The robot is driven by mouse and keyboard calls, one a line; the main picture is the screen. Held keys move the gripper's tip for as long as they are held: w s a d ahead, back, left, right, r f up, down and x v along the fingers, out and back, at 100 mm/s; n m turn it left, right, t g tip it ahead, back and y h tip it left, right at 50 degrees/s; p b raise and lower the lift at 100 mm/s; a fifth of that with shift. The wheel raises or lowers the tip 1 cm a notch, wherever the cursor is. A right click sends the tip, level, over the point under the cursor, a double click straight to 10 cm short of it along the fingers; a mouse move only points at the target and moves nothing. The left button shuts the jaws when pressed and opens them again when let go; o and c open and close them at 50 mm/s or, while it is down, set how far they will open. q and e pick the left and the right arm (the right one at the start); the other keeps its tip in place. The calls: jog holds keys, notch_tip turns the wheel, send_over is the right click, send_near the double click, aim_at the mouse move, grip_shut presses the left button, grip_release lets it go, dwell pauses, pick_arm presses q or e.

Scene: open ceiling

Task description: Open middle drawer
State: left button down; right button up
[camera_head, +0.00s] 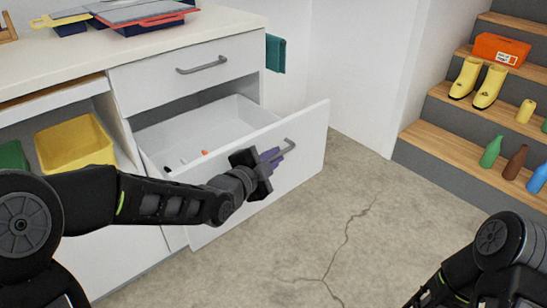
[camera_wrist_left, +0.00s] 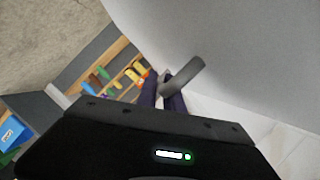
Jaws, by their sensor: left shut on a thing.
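The middle drawer (camera_head: 310,150) of the white cabinet is pulled well out, with its inside showing and a few small items lying in it. Its grey bar handle (camera_head: 290,147) is on the front panel. My left gripper (camera_head: 273,157) is at that handle, its purple fingers shut on it. In the left wrist view, the fingers (camera_wrist_left: 165,90) close around the grey handle (camera_wrist_left: 184,76), beside the pale drawer front (camera_wrist_left: 240,55). My right arm shows at the lower right of the head view, but its gripper is out of the picture.
The closed top drawer (camera_head: 190,75) is above. A yellow bin (camera_head: 75,145) stands in an open shelf at left. Wooden steps (camera_head: 440,130) with boots, bottles and an orange box (camera_head: 501,49) are at right. The cracked concrete floor (camera_head: 330,230) before the drawer is clear.

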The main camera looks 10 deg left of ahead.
pick_arm(q)
jog(key=c, duration=1.8)
grip_release()
jog(key=shift+o, duration=0.2)
jog(key=p+v, duration=0.1)
jog(key=v, duration=0.6)
jog(key=shift+s+a+p, duration=0.15)
jog(key=shift+s+p, duration=0.2)
jog(key=shift+p, duration=0.05)
jog(key=shift+r, duration=0.15)
